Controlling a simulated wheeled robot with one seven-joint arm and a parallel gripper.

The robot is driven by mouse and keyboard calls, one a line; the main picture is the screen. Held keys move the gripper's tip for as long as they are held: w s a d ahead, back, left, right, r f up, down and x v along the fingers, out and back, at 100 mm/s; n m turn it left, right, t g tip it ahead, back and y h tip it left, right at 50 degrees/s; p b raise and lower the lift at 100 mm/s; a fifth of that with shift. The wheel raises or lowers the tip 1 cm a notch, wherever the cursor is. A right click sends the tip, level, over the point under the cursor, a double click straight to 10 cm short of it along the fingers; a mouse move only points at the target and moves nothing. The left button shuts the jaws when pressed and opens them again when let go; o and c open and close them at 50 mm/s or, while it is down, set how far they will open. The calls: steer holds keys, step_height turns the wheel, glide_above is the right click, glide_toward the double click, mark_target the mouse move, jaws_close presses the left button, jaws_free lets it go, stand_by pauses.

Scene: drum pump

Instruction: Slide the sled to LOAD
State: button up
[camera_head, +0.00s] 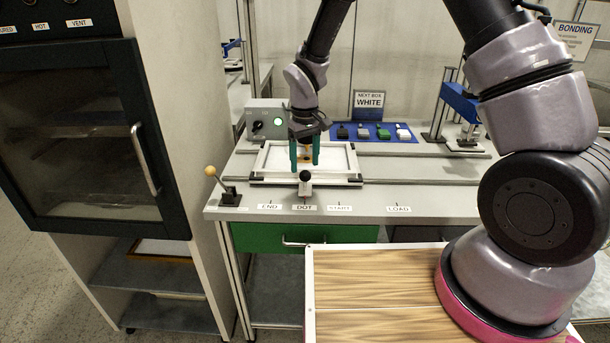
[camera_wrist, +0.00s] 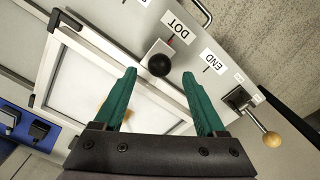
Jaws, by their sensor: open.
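The sled is a pale framed tray (camera_head: 345,178) on the bench rails, with a white panel inside; it also fills the left of the wrist view (camera_wrist: 75,75). Its black ball knob (camera_head: 305,175) sits on a front block, lined up with the DOT label (camera_head: 304,208). The LOAD label (camera_head: 398,209) is further right along the bench edge. My gripper (camera_head: 304,166) is open, its green fingers pointing down over the sled's front part. In the wrist view the knob (camera_wrist: 159,65) appears between my gripper's fingertips (camera_wrist: 158,74); contact cannot be told.
A lever with a yellow ball (camera_head: 210,171) stands at the bench's left end.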

mark_target(305, 181)
step_height(305, 181, down, 7)
steer(key=shift+f, duration=0.15)
stand_by(0.4)
jaws_close()
stand_by(1.2)
